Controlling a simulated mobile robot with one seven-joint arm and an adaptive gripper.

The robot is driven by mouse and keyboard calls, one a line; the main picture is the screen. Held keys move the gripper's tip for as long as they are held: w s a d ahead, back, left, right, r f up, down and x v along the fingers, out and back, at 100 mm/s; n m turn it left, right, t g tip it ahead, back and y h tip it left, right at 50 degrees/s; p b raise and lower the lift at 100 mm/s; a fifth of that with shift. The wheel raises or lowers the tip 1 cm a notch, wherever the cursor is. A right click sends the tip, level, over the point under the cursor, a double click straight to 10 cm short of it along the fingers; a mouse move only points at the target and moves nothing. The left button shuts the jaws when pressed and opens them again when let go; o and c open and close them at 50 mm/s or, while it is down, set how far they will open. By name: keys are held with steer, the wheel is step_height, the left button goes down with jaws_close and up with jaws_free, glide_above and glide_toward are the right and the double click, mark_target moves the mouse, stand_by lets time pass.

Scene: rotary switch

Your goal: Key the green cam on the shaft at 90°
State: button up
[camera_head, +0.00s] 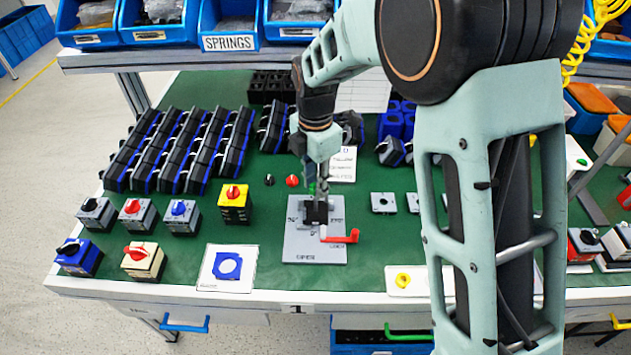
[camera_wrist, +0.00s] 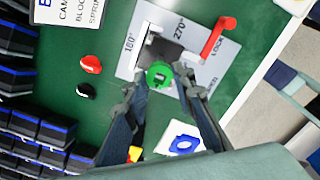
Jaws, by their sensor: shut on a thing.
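The green cam (camera_wrist: 159,75) is a round ring with a dark slot, held between the fingertips of my gripper (camera_wrist: 161,83). In the head view my gripper (camera_head: 319,190) points down over the grey fixture plate (camera_head: 300,247), and only a sliver of green shows there. The plate also shows in the wrist view (camera_wrist: 222,50), with printed 180°, 270° and LOCK marks. A dark block (camera_head: 316,213) stands on the plate below my gripper. The shaft is hidden, so I cannot tell whether the cam touches it. A red lever (camera_head: 342,238) lies at the plate's front right.
A white card with a blue ring (camera_head: 228,266) lies front left. Red (camera_head: 292,181) and black (camera_head: 269,180) knobs lie behind the plate. Switches, including a yellow one (camera_head: 235,204), stand left; black racks (camera_head: 180,150) stand behind.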

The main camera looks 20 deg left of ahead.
steer(key=shift+f, duration=0.15)
steer(key=shift+f+b, duration=0.7)
steer(key=shift+f, duration=0.3)
steer(key=o, duration=0.8)
